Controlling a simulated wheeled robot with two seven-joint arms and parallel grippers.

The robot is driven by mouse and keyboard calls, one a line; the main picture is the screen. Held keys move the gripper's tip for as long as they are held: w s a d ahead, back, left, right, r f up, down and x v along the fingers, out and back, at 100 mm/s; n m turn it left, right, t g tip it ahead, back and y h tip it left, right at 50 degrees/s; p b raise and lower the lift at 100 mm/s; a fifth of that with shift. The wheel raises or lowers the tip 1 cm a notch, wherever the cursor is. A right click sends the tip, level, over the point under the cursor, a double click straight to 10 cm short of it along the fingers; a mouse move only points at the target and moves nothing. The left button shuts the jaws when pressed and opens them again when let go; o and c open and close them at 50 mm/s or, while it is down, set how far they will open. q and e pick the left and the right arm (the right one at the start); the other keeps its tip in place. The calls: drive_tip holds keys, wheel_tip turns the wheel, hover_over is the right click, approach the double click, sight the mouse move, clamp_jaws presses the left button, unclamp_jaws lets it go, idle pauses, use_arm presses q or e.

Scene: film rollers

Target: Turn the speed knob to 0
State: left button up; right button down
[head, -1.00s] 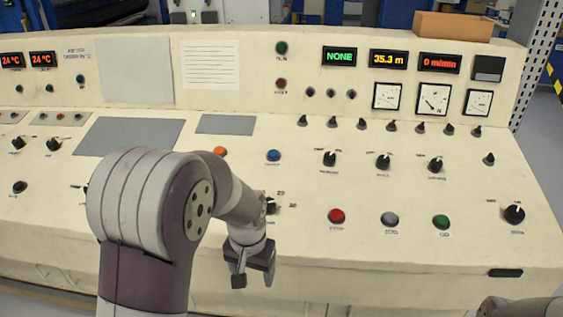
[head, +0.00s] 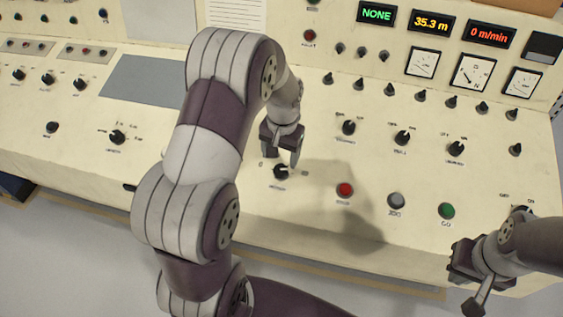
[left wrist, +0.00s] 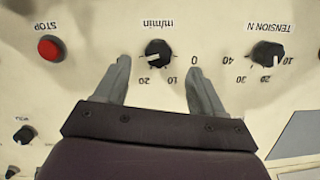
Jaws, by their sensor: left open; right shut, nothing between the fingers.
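The speed knob (head: 281,171) is black, marked m/min, on the sloped console panel. In the left wrist view the knob (left wrist: 158,53) appears upside down, with 0, 10 and 20 around it; its exact pointer setting is hard to tell. My left gripper (head: 282,156) is open just above the knob. In the left wrist view its fingertips (left wrist: 158,66) lie on either side of the knob, apart from it. My right gripper (head: 470,285) is shut and empty at the console's lower right edge. The speed display (head: 490,34) reads 0 m/min.
The red stop button (head: 345,190) is right of the speed knob, followed by a grey button (head: 396,200) and a green button (head: 446,211). The tension knob (head: 117,137) is to the left. Several small knobs line the panel above.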

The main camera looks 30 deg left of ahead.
sight(281, 168)
use_arm(q)
drive_tip(key=f, duration=0.3)
drive_tip(key=w+f, duration=0.1)
drive_tip(key=f, duration=0.2)
drive_tip(key=shift+w+a, duration=0.1)
drive_tip(key=shift+w, duration=0.1)
drive_tip(key=shift+s+f, duration=0.1)
drive_tip(key=shift+f, duration=0.2)
drive_tip(key=shift+s+f, duration=0.1)
drive_tip(key=shift+s, duration=0.1)
use_arm(e)
drive_tip(key=shift+w+r, duration=0.15)
drive_tip(key=shift+w, duration=0.25)
use_arm(q)
drive_tip(key=shift+w, duration=0.1)
drive_tip(key=shift+c, duration=1)
drive_tip(key=c, duration=0.9)
drive_tip(key=shift+o, duration=0.2)
use_arm(e)
drive_tip(key=shift+w, duration=0.2)
